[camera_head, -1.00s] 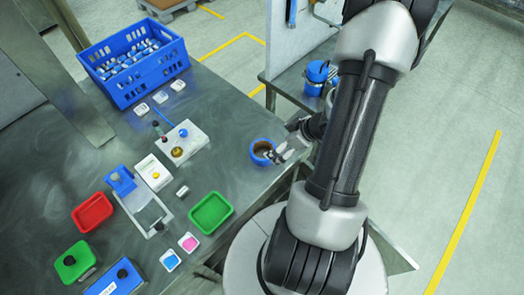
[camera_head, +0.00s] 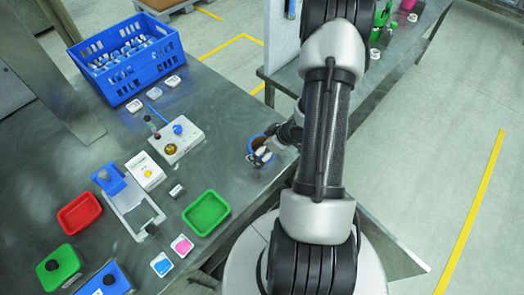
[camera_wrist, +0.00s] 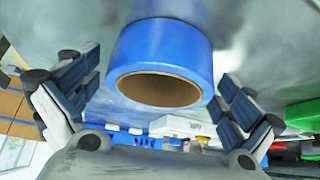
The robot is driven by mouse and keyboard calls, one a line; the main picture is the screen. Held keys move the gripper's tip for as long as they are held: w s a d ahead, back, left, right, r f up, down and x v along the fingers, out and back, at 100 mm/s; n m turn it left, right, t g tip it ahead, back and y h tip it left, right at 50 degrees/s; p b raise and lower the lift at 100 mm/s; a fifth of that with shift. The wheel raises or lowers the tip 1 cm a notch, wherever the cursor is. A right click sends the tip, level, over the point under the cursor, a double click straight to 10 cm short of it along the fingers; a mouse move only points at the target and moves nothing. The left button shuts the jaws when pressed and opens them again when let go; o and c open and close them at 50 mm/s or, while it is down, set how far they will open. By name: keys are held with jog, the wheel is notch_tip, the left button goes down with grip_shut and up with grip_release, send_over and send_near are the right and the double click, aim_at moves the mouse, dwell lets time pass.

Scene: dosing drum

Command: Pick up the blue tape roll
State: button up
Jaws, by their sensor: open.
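The blue tape roll (camera_wrist: 165,45) with a brown cardboard core is large in the wrist view, at the upper middle. In the head view the blue tape roll (camera_head: 250,146) sits on the metal table near its right edge, partly hidden by my gripper. My gripper (camera_head: 265,153) is at the roll from the right. In the wrist view my gripper (camera_wrist: 160,98) is open, with one finger pad on each side of the roll and a visible gap on both sides.
A blue crate (camera_head: 140,84) with small items stands at the back left. A green tray (camera_head: 206,213), a red tray (camera_head: 80,213) and a white device with knobs (camera_head: 176,139) are on the table (camera_head: 215,100).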

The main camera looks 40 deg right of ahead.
jog(key=shift+c, duration=0.4)
jog(key=c, duration=1)
jog(key=shift+r, duration=0.1)
